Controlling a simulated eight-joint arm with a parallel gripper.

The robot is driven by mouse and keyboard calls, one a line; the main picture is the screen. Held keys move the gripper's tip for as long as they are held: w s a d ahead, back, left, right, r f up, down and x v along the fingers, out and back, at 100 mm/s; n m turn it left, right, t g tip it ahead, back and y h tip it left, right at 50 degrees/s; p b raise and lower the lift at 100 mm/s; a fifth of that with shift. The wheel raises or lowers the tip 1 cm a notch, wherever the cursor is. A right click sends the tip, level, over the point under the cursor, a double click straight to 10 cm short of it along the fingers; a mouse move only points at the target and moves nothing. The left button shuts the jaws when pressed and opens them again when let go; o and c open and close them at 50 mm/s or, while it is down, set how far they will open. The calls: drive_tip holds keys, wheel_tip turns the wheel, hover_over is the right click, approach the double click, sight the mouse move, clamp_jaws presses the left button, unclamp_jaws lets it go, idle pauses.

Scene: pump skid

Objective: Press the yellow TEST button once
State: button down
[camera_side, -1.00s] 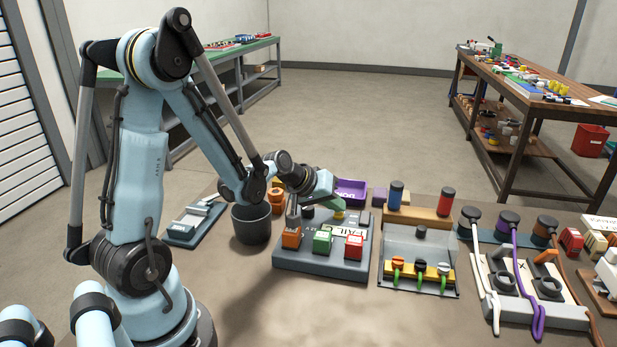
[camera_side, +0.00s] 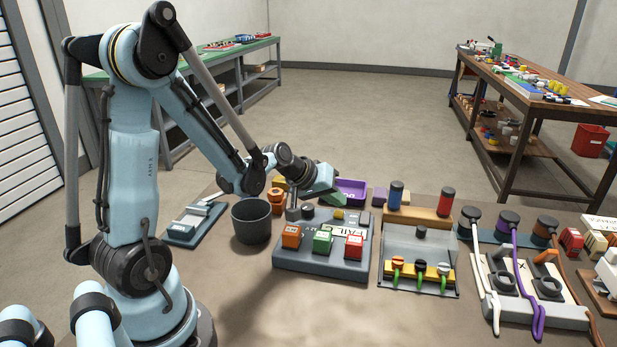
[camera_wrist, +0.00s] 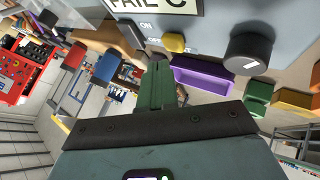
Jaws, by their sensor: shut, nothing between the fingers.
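The yellow TEST button (camera_side: 339,214) sits on top of the grey control box, towards its back; the box (camera_side: 320,264) carries orange, green and red blocks and a white label. In the wrist view the yellow button (camera_wrist: 174,42) is fully in sight between the white label and a purple tray. My gripper (camera_side: 333,200) is above and behind the box, close to the button. In the wrist view my green gripper fingers (camera_wrist: 158,66) are together and empty. Their tips appear just short of the button, with a small gap in the picture.
A black knob (camera_wrist: 250,52) stands beside the button on the box. The purple tray (camera_side: 351,190) lies behind the box. A dark pot (camera_side: 251,224) stands to the left, and a grey panel with green-stemmed plugs (camera_side: 421,246) to the right. Bare table lies in front.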

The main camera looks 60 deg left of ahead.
sight(335, 213)
drive_tip(key=shift+r, duration=2.5)
drive_tip(key=s+d+r+m+g, duration=0.2)
drive_tip(key=s+d+m, duration=0.6)
drive_tip(key=s+d, duration=0.4)
drive_tip(key=shift+s+d+r, duration=0.15)
drive_tip(key=shift+s+r, duration=0.1)
drive_tip(key=shift+s, duration=0.05)
